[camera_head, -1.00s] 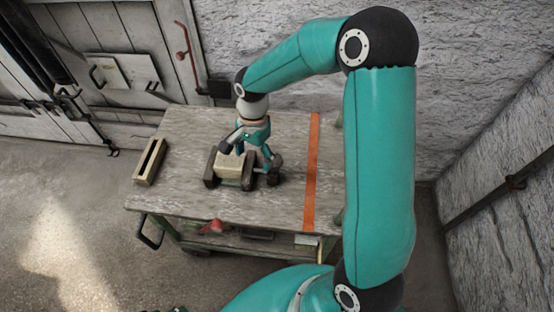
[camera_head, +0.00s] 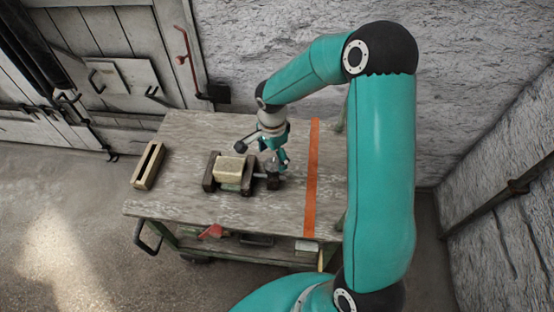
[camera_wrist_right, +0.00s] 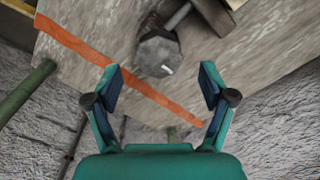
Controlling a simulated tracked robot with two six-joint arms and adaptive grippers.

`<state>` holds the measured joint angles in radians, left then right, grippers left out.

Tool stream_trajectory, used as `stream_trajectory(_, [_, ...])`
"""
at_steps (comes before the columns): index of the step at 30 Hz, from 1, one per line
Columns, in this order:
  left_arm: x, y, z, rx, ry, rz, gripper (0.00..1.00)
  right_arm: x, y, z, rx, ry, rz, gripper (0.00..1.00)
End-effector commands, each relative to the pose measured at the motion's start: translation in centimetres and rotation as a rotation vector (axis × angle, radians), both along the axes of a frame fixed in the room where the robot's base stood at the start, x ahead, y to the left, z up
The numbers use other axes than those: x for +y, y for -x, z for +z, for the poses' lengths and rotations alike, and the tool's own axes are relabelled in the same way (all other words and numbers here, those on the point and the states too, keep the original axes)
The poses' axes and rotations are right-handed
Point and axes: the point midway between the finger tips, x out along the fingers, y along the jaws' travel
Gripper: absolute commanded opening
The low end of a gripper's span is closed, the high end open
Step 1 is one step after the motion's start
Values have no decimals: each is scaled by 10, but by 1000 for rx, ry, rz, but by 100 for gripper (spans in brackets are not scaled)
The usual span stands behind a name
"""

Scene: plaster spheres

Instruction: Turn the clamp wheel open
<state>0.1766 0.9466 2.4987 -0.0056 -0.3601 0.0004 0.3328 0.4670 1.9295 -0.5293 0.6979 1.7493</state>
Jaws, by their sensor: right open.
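The clamp (camera_head: 209,172) stands on the table with a pale block (camera_head: 230,168) between its dark jaws. Its dark, faceted wheel (camera_head: 273,182) sits on the right side at the end of a shaft. In the right wrist view, the wheel (camera_wrist_right: 158,55) lies beyond the fingertips, between their lines, with the shaft running up to the clamp's jaw (camera_wrist_right: 212,14). My right gripper (camera_head: 280,163) is by the wheel, partly covering it in the head view. Its fingers (camera_wrist_right: 160,80) are spread and empty, apart from the wheel. My left gripper is not in view.
The worn table (camera_head: 180,205) has an orange stripe (camera_head: 312,180) right of the clamp. A slotted wooden block (camera_head: 148,166) lies at its left edge. A red object (camera_head: 211,231) is on the lower shelf. A rough wall stands behind the table.

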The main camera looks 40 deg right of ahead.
Motion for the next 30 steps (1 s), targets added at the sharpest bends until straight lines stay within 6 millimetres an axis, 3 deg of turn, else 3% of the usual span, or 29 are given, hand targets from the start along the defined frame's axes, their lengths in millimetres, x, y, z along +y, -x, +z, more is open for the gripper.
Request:
stream_trajectory(3, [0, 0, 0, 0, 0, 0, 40, 0, 1, -20, 4, -1, 0, 82])
stream_trajectory(7, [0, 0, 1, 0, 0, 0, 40, 0, 1, -33, 2, -1, -1, 82])
stream_trajectory(19, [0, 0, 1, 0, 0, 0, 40, 0, 0, -40, 0, 0, 0, 82])
stream_trajectory(30, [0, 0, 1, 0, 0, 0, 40, -1, 0, -39, -2, 0, -1, 22])
